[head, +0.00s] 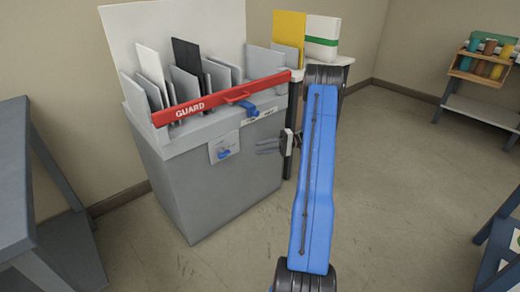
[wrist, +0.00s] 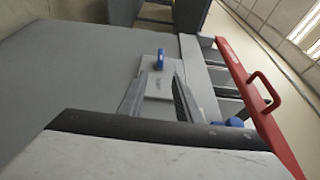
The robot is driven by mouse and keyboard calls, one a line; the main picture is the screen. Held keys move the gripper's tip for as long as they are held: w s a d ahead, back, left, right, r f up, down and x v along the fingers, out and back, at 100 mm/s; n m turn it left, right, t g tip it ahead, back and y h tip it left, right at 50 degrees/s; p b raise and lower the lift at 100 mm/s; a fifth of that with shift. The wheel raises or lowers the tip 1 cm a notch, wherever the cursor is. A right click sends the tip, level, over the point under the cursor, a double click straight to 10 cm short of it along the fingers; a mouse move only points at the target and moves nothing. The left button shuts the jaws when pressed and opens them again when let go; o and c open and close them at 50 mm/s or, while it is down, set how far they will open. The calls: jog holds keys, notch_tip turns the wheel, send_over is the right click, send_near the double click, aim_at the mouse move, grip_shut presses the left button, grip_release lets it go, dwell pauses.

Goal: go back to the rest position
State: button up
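My gripper (head: 258,147) is beside the right part of the grey machine's front, in front of its lower face. Its two fingers are apart with nothing between them, and they also show apart in the wrist view (wrist: 163,82). The grey laminator (head: 215,185) has a red guard bar (head: 215,98) across its front, marked GUARD. A blue handle (head: 252,111) sits under the bar at the right. A lower plate carries a blue knob (head: 224,154), which also shows beyond the fingers in the wrist view (wrist: 161,58). I cannot tell whether the fingers touch the machine.
A small table with a yellow board (head: 289,32) and a white-green box (head: 321,38) stands behind my arm. A grey bench (head: 15,170) is at the left. A bottle rack (head: 483,66) and a blue-framed stand (head: 500,245) are at the right. The floor between is clear.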

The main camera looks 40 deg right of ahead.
jog(key=shift+a, duration=0.1)
dwell(0.3)
jog(key=s+a+r+n+g+h, duration=0.1)
jog(key=s+a+r+g+h, duration=0.15)
jog(key=a+r, duration=0.5)
jog(key=s+a+r+n+g+h, duration=0.1)
jog(key=s+a+r+g+h, duration=0.2)
jog(key=a, duration=0.7)
jog(key=s+a+r+n+g+h, duration=0.1)
jog(key=s+a+r+g+h, duration=0.1)
jog(key=s+a+r, duration=0.45)
jog(key=s+a+r+t+h, duration=0.1)
jog(key=s+a+t+h, duration=0.1)
jog(key=s, duration=0.5)
jog(key=s+a+r+t+h, duration=0.1)
jog(key=s+a+h, duration=0.3)
jog(key=s, duration=0.4)
jog(key=s+a+r+n+t+h, duration=0.1)
jog(key=s+a+r+t+h, duration=0.1)
jog(key=s+a, duration=0.3)
jog(key=s+r+h, duration=0.1)
jog(key=s, duration=0.2)
jog(key=shift+a+t, duration=0.15)
jog(key=shift+t, duration=0.2)
